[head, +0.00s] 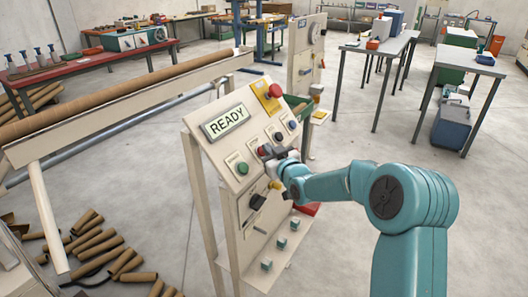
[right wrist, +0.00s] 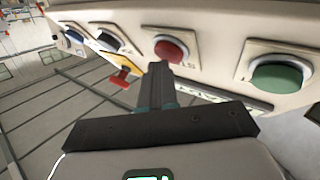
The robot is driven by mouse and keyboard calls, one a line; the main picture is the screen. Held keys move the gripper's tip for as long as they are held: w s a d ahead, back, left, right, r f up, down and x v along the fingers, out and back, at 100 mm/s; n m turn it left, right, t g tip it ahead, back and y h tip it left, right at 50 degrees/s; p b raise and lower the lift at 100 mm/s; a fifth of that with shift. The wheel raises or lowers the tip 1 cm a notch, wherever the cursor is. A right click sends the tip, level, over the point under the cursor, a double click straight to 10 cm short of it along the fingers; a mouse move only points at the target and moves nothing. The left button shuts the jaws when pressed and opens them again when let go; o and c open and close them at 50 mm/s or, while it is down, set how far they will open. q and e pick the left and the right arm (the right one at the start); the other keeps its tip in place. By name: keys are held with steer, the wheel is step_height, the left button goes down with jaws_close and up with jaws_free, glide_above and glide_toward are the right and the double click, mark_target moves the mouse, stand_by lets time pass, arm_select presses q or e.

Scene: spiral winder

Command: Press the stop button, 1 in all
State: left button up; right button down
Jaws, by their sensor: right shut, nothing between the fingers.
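The cream control panel (head: 220,155) stands in the middle of the head view, with a display reading READY (head: 226,123). A red push button (head: 265,150) sits in its lower row, and it shows large in the right wrist view (right wrist: 171,48). My right gripper (head: 279,160) is at the panel's lower edge, beside the red button. In the right wrist view its closed fingers (right wrist: 159,70) hold nothing, and their tips are at the red button's edge. I cannot tell whether they touch it. My left gripper is not in view.
A green button (head: 242,168) is left of the red one; black (head: 278,136) and blue (head: 292,125) buttons are right. A red mushroom button (head: 275,91) sits on a yellow plate above. A yellow knob (head: 276,185) is below. Cardboard tubes (head: 95,240) lie on the floor.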

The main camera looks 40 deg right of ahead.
steer(key=shift+s, duration=0.1)
stand_by(0.3)
steer(key=shift+s+d+r, duration=0.2)
steer(key=shift+s+r, duration=0.3)
steer(key=s+r, duration=0.1)
steer(key=s+d+r, duration=0.1)
steer(key=s+r, duration=0.1)
steer(key=shift+s+d+r, duration=0.1)
steer(key=shift+s+d, duration=0.15)
steer(key=shift+s, duration=0.05)
stand_by(1.0)
